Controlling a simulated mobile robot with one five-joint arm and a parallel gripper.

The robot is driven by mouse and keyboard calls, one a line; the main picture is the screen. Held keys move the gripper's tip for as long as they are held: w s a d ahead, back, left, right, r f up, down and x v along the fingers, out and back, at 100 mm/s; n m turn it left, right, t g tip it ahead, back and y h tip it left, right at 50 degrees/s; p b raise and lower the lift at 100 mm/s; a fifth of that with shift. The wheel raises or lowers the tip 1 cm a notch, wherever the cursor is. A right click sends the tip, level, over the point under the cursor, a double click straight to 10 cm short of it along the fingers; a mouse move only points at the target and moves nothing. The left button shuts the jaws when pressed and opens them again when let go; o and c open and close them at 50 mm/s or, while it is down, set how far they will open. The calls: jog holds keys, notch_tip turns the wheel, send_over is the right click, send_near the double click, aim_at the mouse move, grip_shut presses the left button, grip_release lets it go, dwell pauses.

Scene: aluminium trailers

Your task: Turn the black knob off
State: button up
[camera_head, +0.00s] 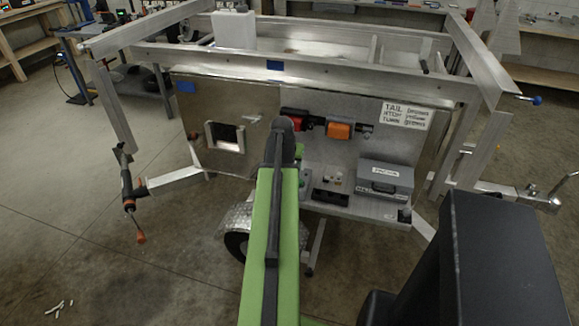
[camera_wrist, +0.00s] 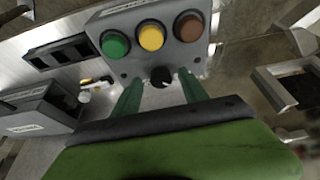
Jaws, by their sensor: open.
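The black knob (camera_wrist: 161,77) is on the front of a grey control box (camera_wrist: 133,66), below its buttons, in the wrist view. A pale mark shows on the knob. My gripper (camera_wrist: 160,85) is open, with one green finger on each side of the knob in the picture. I see gaps between the fingers and the knob, but cannot tell how deep the fingers reach. In the head view my green arm (camera_head: 270,230) hides the knob and most of the control box.
Green (camera_wrist: 115,44), yellow (camera_wrist: 151,36) and brown-red (camera_wrist: 188,27) buttons sit close above the knob. A grey case (camera_head: 386,177) stands on the trailer shelf (camera_head: 350,205) to the right in the head view. A metal panel with a square opening (camera_head: 225,138) is left of my arm.

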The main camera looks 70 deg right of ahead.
jog(key=p+v, duration=1.6)
jog(key=v, duration=0.1)
jog(key=shift+r, duration=0.25)
jog(key=shift+w, duration=0.15)
